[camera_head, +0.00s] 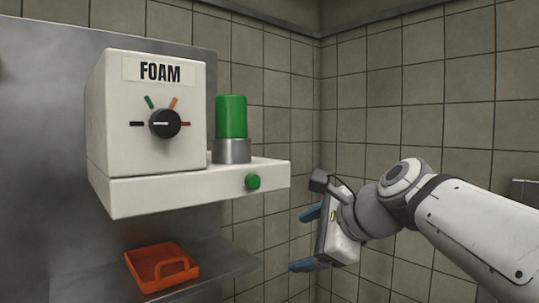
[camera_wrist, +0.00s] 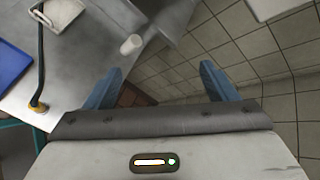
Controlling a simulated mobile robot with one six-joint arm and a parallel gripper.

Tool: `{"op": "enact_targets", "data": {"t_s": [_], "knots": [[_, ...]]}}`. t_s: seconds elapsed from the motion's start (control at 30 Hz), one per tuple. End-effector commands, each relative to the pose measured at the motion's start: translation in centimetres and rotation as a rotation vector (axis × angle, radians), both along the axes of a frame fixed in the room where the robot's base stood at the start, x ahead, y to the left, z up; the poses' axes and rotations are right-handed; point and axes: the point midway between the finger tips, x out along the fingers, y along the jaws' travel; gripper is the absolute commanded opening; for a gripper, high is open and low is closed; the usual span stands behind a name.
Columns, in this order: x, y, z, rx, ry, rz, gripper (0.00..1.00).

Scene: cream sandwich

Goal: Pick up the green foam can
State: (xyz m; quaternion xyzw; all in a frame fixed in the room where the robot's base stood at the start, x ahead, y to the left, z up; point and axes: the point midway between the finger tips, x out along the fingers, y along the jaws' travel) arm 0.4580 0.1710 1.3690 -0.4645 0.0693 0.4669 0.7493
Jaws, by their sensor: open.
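The green foam can (camera_head: 231,117) stands upright in a grey metal holder (camera_head: 232,151) on the white shelf of the FOAM machine (camera_head: 145,115). It is right of the machine's black dial (camera_head: 165,123). My gripper (camera_head: 301,239) is to the right of and lower than the can, apart from it, with its blue fingers spread and nothing between them. In the wrist view my gripper (camera_wrist: 163,82) also shows open and empty. The green can does not show in the wrist view.
A green button (camera_head: 253,182) sits on the shelf's front edge. An orange tray (camera_head: 162,267) lies on the metal ledge below. Tiled walls (camera_head: 430,90) stand behind my arm. The wrist view shows a white cup (camera_wrist: 131,44), a blue tray (camera_wrist: 11,65) and a white container (camera_wrist: 58,14) on a metal surface.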

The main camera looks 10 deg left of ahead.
Motion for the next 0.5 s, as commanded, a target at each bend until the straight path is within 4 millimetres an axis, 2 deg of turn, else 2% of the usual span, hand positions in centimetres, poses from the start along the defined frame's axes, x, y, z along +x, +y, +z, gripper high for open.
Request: {"op": "enact_targets", "data": {"t_s": [0.03, 0.1, 0.2, 0.33, 0.4, 0.5], "knots": [[0.5, 1.2, 4.0, 0.124, 0.03, -0.034, 0.79], [0.8, 2.6, 8.6, 0.298, 0.088, -0.071, 0.79], [0.7, 4.2, 14.2, 0.509, 0.177, -0.092, 0.79], [0.2, 5.5, 19.6, 0.711, 0.282, -0.09, 0.79], [-0.1, 5.9, 21.6, 0.784, 0.327, -0.082, 0.79], [-0.4, 6.3, 23.3, 0.845, 0.37, -0.073, 0.79]]}}
